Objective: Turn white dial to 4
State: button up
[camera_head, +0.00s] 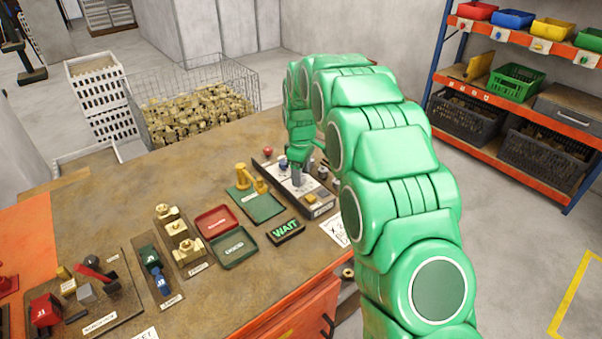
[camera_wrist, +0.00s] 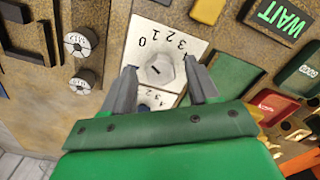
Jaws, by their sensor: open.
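The white dial (camera_wrist: 163,70) sits on a white plate marked 0, 1, 2 and 3 in the wrist view; any further numeral is hidden by a finger. A short dark mark shows on the dial's face, but I cannot tell which numeral it points to. My gripper (camera_wrist: 159,64) is open, with one finger on each side of the dial; I cannot tell if they touch it. In the head view my gripper (camera_head: 298,173) is down at the control panel (camera_head: 318,208) and hides the white dial.
A blue knob (camera_head: 283,163) and a red knob (camera_head: 267,152) stand on the panel close to my gripper. A yellow clamp-like part (camera_head: 241,176) on a green plate, red and green trays and a WAIT sign (camera_head: 286,231) are to the left.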

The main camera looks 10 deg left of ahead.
jog(key=shift+f, duration=0.1)
jog(key=c, duration=1)
jog(key=shift+c, duration=0.2)
jog(key=m, duration=0.5)
jog(key=shift+m, duration=0.3)
jog(key=m, duration=1.2)
jog(key=shift+m, duration=0.3)
jog(key=m, duration=0.5)
jog(key=shift+m, duration=0.4)
